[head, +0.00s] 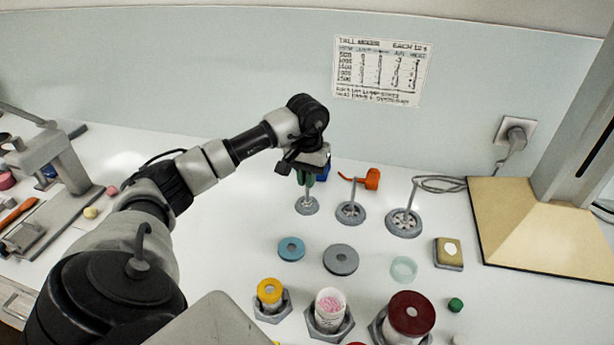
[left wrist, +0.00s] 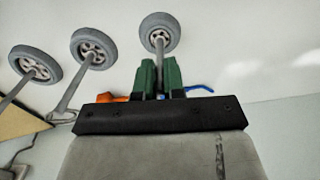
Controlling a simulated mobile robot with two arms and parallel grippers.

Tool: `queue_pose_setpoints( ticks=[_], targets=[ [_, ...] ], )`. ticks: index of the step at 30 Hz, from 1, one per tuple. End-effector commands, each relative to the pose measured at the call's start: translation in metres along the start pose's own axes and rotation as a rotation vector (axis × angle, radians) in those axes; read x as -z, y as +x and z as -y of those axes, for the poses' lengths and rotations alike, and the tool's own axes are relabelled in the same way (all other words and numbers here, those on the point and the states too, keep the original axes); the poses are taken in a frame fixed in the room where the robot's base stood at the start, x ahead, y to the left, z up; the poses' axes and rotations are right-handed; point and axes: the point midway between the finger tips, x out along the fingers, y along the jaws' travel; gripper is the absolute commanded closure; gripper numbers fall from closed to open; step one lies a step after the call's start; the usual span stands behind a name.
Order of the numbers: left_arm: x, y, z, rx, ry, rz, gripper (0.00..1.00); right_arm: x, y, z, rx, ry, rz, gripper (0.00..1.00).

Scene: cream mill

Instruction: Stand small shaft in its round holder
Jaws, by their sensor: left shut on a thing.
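My left gripper (head: 308,176) is shut on the small shaft (head: 308,192), a thin upright metal rod, near its upper part. In the left wrist view the shaft (left wrist: 160,58) runs between the green fingers (left wrist: 160,78). At its lower end is a round grey spoked piece (head: 307,206), which also shows in the left wrist view (left wrist: 159,33). I take it as the round holder. The rod meets its middle; I cannot tell how deeply it sits. The spoked piece appears on the white table. My right gripper is not in view.
Two larger rods stand in round spoked pieces (head: 350,213) (head: 404,223) to the right. An orange tool (head: 371,179) lies behind. A blue disc (head: 291,249), grey disc (head: 341,260) and jars in hexagonal stands (head: 329,316) are in front. A beige stand base (head: 540,236) is far right.

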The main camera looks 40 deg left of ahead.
Motion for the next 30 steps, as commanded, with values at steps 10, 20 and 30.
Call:
queue_pose_setpoints(
  ticks=[10,20,30],
  targets=[
    [0.0002,0.0049,0.0001,0.000,-0.001,-0.001,1.00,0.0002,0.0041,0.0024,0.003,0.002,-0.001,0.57],
    [0.0001,0.0047,0.0001,0.000,0.000,-0.001,0.66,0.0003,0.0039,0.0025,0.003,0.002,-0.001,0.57],
    [0.0000,0.0050,0.0000,0.000,0.000,0.000,0.44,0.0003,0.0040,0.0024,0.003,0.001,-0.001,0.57]
  ],
)
